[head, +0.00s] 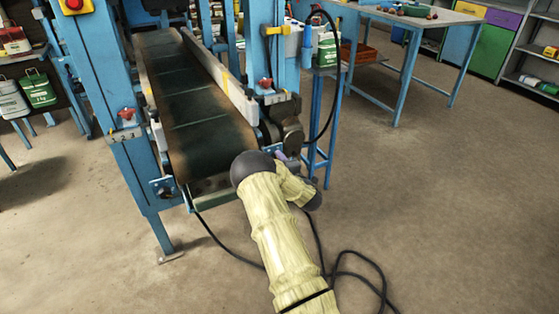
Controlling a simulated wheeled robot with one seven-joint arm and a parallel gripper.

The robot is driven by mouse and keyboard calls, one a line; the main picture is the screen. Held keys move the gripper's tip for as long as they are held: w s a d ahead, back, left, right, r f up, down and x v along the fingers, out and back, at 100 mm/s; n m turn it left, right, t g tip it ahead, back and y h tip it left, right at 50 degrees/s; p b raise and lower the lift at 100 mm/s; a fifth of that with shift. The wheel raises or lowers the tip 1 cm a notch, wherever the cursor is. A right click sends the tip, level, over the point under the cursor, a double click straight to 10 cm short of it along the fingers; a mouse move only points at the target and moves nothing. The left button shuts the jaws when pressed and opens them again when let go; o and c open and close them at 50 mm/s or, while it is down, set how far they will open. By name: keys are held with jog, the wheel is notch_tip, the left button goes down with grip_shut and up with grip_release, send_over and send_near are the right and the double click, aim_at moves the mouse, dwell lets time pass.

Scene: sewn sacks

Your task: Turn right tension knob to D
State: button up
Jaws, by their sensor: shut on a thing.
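The conveyor belt (205,135) slopes down toward me in a blue frame (125,165). My arm in its pale yellow sleeve reaches up to the belt's near right corner. My gripper (284,158) shows only as a small greyish piece there, beyond the arm. It is shut at the place of the right tension knob, but the knob itself is hidden behind my arm and gripper. The knob's pointer and the letter D cannot be made out. A small fitting (164,189) shows at the belt's near left corner.
A dark motor (290,135) sits just beyond my gripper. Black cables (345,275) lie on the floor beside my arm. A blue-legged table (405,30) stands at the back right. A red button on a yellow box (74,5) is at top left. Open floor lies to the right.

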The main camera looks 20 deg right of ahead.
jog(key=shift+f+m+p, duration=0.1)
jog(key=shift+m+p, duration=1.15)
jog(key=shift+m, duration=13.25)
jog(key=o, duration=1)
